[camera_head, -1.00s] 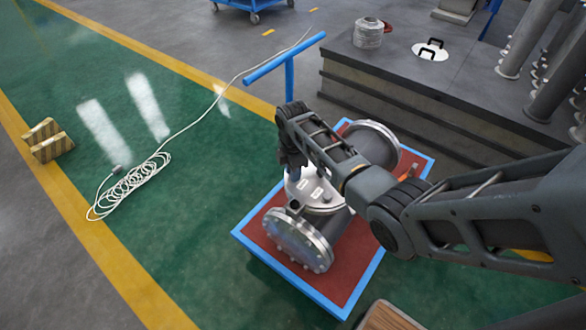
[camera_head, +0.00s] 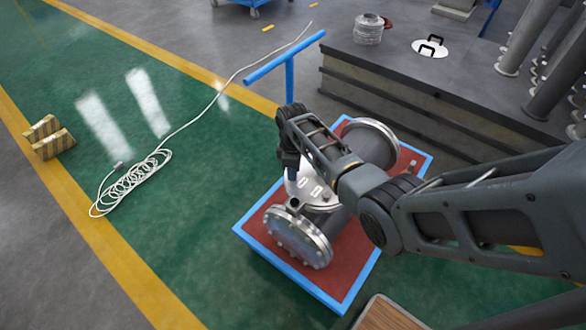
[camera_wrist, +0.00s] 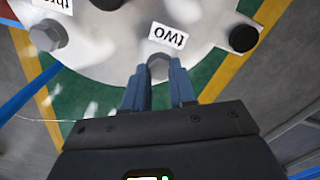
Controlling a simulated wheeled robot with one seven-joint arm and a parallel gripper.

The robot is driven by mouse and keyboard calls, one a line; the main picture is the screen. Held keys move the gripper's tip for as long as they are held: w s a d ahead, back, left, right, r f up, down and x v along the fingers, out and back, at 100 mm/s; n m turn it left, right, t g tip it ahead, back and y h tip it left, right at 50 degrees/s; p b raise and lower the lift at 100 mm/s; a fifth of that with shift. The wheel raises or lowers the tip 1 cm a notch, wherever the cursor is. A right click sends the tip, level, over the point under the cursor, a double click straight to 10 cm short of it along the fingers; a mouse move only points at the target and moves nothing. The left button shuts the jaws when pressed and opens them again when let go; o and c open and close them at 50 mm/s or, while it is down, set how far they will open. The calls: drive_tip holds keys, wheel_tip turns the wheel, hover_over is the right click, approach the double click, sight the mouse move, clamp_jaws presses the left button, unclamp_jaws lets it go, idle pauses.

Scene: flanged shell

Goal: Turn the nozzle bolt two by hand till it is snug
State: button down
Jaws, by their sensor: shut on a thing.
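The flanged shell (camera_head: 300,235) lies on a red-topped trolley with a blue rim. In the wrist view its pale nozzle flange (camera_wrist: 105,45) carries several bolts and white labels. The label "two" (camera_wrist: 168,37) appears upside down just beyond bolt two (camera_wrist: 158,66), a grey hex head at the flange's near edge. My gripper (camera_wrist: 160,82) is shut on bolt two, with a blue finger on each side of the head. In the head view my gripper is over the nozzle, and its fingertips are hard to make out behind my wrist.
Another grey bolt (camera_wrist: 48,35) sits at the left by a partly cut-off label, and a dark bolt or hole (camera_wrist: 243,38) at the right. The trolley's blue handle (camera_head: 285,58) rises close behind my wrist. A white cable (camera_head: 130,185) lies on the green floor. A dark platform (camera_head: 430,95) stands behind.

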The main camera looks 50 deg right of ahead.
drive_tip(key=shift+w+r, duration=0.1)
drive_tip(key=shift+r, duration=0.1)
drive_tip(key=c, duration=0.9)
unclamp_jaws()
drive_tip(key=shift+f, duration=0.1)
drive_tip(key=shift+r, duration=3.9)
